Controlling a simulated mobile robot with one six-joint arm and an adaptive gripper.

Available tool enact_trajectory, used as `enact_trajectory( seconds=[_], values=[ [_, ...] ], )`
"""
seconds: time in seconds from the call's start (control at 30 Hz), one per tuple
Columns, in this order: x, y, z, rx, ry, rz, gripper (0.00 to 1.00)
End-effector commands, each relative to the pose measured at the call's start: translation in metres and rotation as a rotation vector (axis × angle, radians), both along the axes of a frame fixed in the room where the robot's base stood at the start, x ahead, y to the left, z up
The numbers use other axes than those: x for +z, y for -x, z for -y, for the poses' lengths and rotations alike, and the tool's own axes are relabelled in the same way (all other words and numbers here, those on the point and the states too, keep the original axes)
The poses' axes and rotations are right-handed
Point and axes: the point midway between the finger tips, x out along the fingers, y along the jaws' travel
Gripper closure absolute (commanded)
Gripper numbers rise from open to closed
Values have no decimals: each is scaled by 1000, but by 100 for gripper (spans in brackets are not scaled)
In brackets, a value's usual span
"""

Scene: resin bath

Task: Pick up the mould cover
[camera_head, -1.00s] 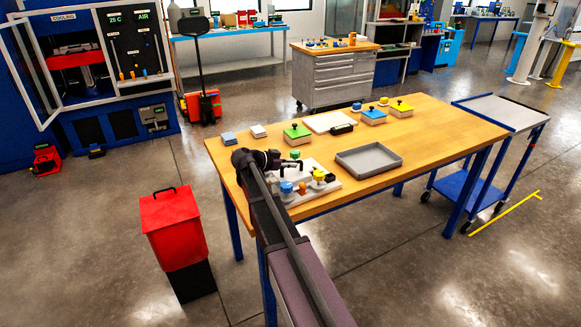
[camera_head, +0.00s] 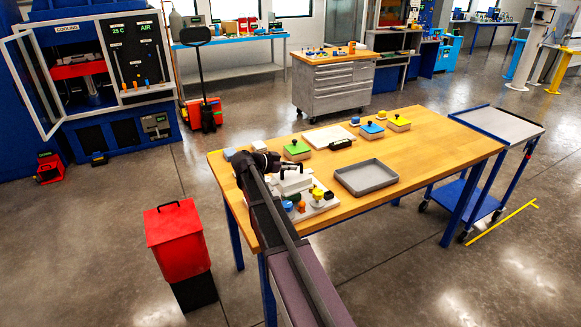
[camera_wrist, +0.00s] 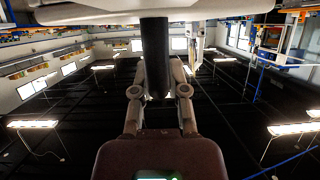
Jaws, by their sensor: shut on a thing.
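The mould cover (camera_head: 292,186) is a pale grey-white block with a dark handle on top, over the left end of the table. In the wrist view the cover (camera_wrist: 95,12) fills the top edge, its thick black handle reaching between the fingers. My gripper (camera_wrist: 158,92) is shut on that handle. In the head view my gripper (camera_head: 288,168) is at the top of the cover, partly hidden by my arm. The cover seems held above the light base plate (camera_head: 326,203); the gap beneath is not clear.
Blue, orange and yellow knobs stand on the plate, the yellow one (camera_head: 318,193) close to the cover. An empty grey tray (camera_head: 366,178) is to the right. Green (camera_head: 297,150), blue and yellow-topped blocks and a white board (camera_head: 328,136) lie behind. The table's right part is clear.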

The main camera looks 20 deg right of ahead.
Motion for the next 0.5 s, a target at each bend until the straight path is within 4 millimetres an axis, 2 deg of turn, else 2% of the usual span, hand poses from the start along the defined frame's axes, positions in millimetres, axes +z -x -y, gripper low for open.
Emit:
enact_trajectory(
  seconds=[0.03, 0.2, 0.5],
  values=[
    [9, 0, 0, 0, 3, 0, 100],
    [19, 0, 0, 0, 3, 0, 100],
    [27, 0, 0, 0, 3, -1, 100]
  ],
)
